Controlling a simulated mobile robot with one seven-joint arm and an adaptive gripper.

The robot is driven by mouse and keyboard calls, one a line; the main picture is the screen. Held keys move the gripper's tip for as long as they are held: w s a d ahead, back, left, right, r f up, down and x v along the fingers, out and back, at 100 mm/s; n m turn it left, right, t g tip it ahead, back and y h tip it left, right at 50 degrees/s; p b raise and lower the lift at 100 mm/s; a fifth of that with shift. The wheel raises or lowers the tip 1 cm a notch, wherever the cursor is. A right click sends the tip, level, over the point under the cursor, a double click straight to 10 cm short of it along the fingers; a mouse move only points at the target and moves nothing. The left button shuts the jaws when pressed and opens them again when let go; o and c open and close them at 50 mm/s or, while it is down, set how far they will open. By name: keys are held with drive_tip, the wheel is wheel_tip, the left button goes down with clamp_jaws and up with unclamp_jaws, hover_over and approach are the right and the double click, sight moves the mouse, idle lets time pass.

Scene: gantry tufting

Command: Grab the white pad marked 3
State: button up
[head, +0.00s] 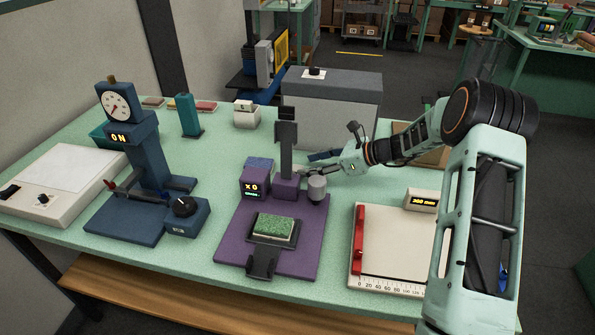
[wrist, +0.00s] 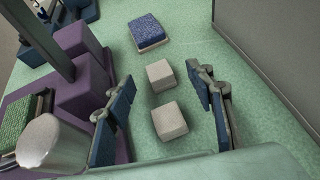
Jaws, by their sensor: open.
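Two small off-white blocks stand on the green table in the wrist view, one farther up (wrist: 160,75) and one nearer (wrist: 169,121). I cannot read a number on either, so I cannot tell which is the white pad marked 3. My gripper (wrist: 165,100) is open, its blue-padded fingers spread to the left and right of these blocks, with nothing held. In the head view my gripper (head: 312,165) is behind the purple machine, beside its column. The two blocks are not clearly visible there.
A purple machine (head: 230,245) with a green pad (head: 275,227) and grey cylinder (head: 317,187) stands close to my gripper. A large grey box (head: 325,110) stands behind. A blue-topped block (wrist: 149,30) lies beyond the white ones. Bare table surrounds them.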

sight(299, 168)
drive_tip(key=shift+p+x, duration=0.35)
drive_tip(key=shift+x, duration=2.4)
drive_tip(key=shift+s+d+f, duration=0.1)
drive_tip(key=shift+s+f, duration=0.05)
drive_tip(key=c, duration=1.1)
